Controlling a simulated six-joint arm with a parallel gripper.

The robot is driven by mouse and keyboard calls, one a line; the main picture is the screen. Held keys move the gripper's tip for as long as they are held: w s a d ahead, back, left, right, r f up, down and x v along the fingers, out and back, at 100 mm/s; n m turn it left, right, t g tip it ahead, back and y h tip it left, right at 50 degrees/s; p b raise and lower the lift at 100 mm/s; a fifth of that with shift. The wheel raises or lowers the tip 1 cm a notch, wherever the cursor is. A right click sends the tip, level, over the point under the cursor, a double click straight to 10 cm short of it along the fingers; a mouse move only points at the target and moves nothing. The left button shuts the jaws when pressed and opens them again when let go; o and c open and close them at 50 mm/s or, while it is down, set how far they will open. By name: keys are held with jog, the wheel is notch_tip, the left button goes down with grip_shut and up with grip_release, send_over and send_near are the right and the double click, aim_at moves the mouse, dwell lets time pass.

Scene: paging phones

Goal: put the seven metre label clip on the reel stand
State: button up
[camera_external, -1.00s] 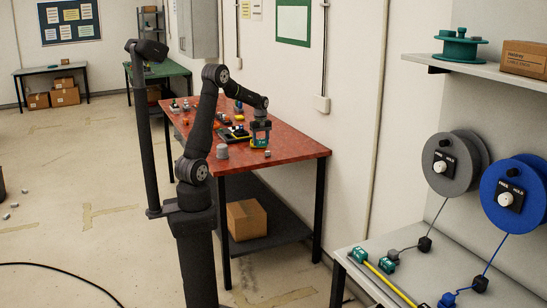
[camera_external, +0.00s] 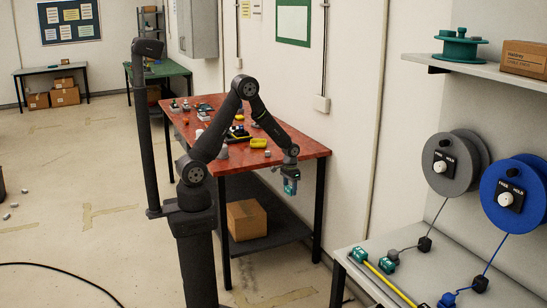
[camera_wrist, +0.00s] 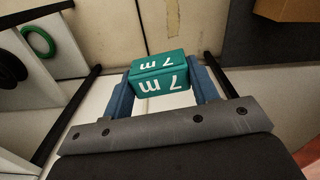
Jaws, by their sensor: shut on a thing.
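My gripper (camera_wrist: 160,82) is shut on a green label clip (camera_wrist: 160,73) whose white lettering reads "7 m" on two faces. In the external view my gripper (camera_external: 290,176) hangs beside the right front edge of the red table, with the clip (camera_external: 290,187) below the tabletop level. The reel stand appears to be the grey bench (camera_external: 440,262) at right, with a grey reel (camera_external: 449,165) and a blue reel (camera_external: 520,197) above it. The gripper is left of this bench and apart from it.
The red table (camera_external: 305,147) holds small items, including a yellow one (camera_external: 258,142). A cardboard box (camera_external: 246,219) sits on its lower shelf. Open floor separates table and bench.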

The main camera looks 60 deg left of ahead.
jog(key=d, duration=0.1)
jog(key=d+f+m, duration=0.1)
jog(key=shift+s+d+f+m, duration=0.3)
jog(key=shift+s+d+f, duration=0.05)
jog(key=shift+d, duration=0.05)
jog(key=s+a+r+n, duration=0.1)
jog(key=a+r+n, duration=0.7)
jog(key=a, duration=0.6)
jog(key=s+a+r+n, duration=0.2)
jog(key=a+r+n, duration=0.7)
jog(key=a, duration=0.5)
notch_tip(320, 180, up, 2)
jog(key=shift+s+a+r, duration=0.2)
jog(key=shift+a, duration=0.2)
jog(key=a+f, duration=0.2)
jog(key=a, duration=0.1)
jog(key=s+a+f, duration=0.1)
jog(key=a+f, duration=0.1)
jog(key=a, duration=0.2)
jog(key=s+a+f, duration=0.1)
jog(key=a+f, duration=0.2)
jog(key=a, duration=0.1)
jog(key=shift+a, duration=0.25)
jog(key=shift+f, duration=1.8)
